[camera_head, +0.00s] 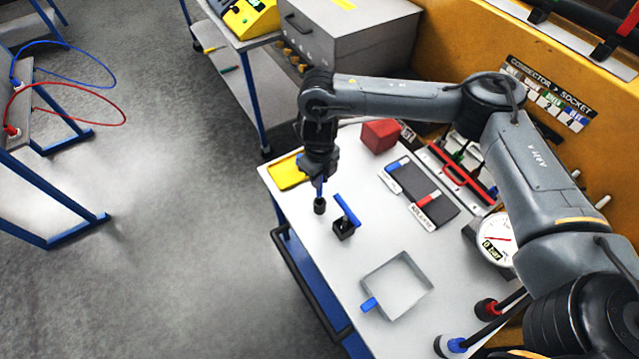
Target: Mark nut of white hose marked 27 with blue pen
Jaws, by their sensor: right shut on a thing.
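My right gripper (319,180) is over the left part of the white tabletop, pointing down. It is shut on a thin blue item (320,189), which may be a pen; the fingers hide much of it. A small black cylinder (320,206) shows directly below it; I cannot tell whether they are joined. To its right, a blue bar (347,210) rises at a tilt from a black block (343,230). I cannot make out a white hose marked 27 or its nut. My left gripper is not in view.
The white table (307,213) carries a red block (380,136), a yellow tray (288,172), a dark tray (418,190) with blue and red pieces, an open grey frame (428,278) and a gauge (496,240). Hose ends (452,345) lie front right. My arm spans the right side.

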